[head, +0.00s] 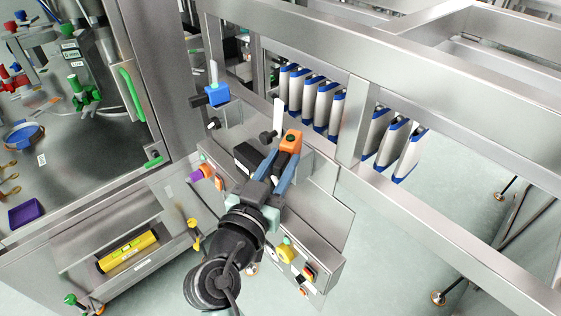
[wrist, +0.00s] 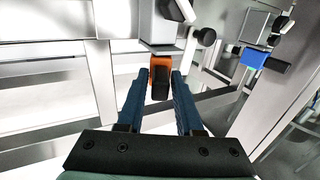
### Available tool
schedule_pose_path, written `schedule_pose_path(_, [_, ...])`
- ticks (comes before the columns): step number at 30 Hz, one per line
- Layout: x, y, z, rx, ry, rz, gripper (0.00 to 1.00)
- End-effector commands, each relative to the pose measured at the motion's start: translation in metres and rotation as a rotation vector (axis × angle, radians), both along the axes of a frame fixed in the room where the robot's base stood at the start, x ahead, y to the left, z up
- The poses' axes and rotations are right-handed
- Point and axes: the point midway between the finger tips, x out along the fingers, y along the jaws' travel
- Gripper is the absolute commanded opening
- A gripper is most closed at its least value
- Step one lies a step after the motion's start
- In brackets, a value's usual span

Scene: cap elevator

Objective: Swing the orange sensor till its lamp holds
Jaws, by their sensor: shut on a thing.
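The orange sensor (head: 291,138) sits on the metal frame near the middle of the head view, with a small dark spot on its top. I cannot tell whether a lamp on it is lit. It also shows in the wrist view (wrist: 161,60), with a black block in front of its orange body. My gripper (head: 281,160) reaches it from below, its blue fingers shut on the sensor's two sides.
A blue sensor (head: 217,95) is mounted up and left; it also shows in the wrist view (wrist: 262,59). Black knobs (head: 267,137) sit close beside the orange sensor. Several white-and-blue cartridges (head: 325,103) stand behind the metal rail. A purple-and-orange part (head: 201,173) is left of my arm.

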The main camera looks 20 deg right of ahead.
Motion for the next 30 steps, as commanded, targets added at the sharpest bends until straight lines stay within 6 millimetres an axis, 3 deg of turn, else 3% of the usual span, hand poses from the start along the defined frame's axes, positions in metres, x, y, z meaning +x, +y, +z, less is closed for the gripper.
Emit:
schedule_pose_path(12, [0.002,0.002,-0.003,-0.003,-0.003,-0.016,0.0])
schedule_pose_path(30, [0.013,0.01,-0.004,-0.003,-0.004,-0.266,0.0])
